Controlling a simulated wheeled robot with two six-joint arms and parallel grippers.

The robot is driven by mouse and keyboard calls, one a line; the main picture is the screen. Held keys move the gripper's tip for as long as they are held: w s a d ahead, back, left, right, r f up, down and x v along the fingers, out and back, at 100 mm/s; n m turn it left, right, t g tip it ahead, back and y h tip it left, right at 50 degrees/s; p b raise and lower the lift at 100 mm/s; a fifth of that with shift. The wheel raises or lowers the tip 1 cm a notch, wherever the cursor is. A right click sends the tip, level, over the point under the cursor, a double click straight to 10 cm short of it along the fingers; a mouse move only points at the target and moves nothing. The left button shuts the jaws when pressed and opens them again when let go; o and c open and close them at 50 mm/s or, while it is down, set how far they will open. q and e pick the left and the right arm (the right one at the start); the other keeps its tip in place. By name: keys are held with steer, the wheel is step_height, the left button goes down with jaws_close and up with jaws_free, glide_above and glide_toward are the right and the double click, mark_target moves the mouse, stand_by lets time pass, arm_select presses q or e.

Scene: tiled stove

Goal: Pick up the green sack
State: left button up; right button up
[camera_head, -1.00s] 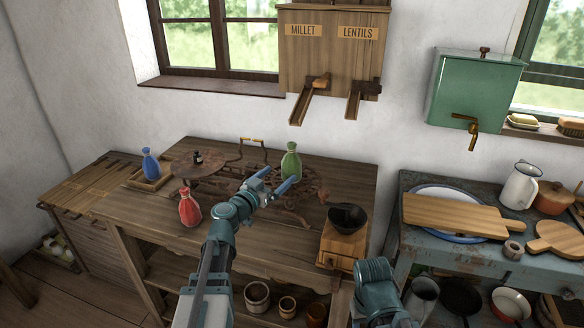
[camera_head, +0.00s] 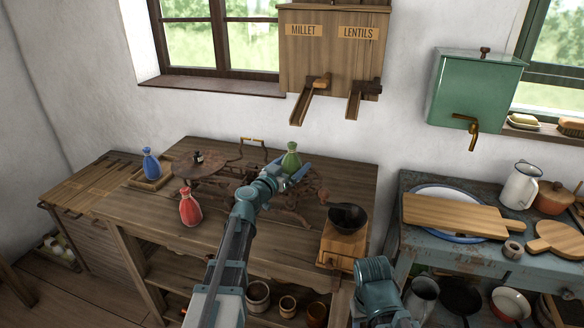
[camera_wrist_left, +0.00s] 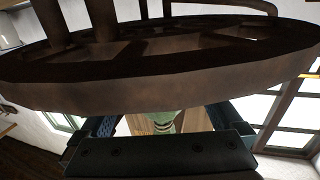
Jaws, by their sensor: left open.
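I cannot tell whether the fingers touch the sack. My right gripper is not in view.
An old metal scale (camera_head: 200,166) takes up the table's back and middle, close around my left gripper. A red sack (camera_head: 190,208), a blue sack (camera_head: 151,164) in a wooden tray and a coffee grinder (camera_head: 343,240) stand nearby. The table's front is mostly clear.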

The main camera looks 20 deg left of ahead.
arm_select(q)
jaws_close()
stand_by(0.4)
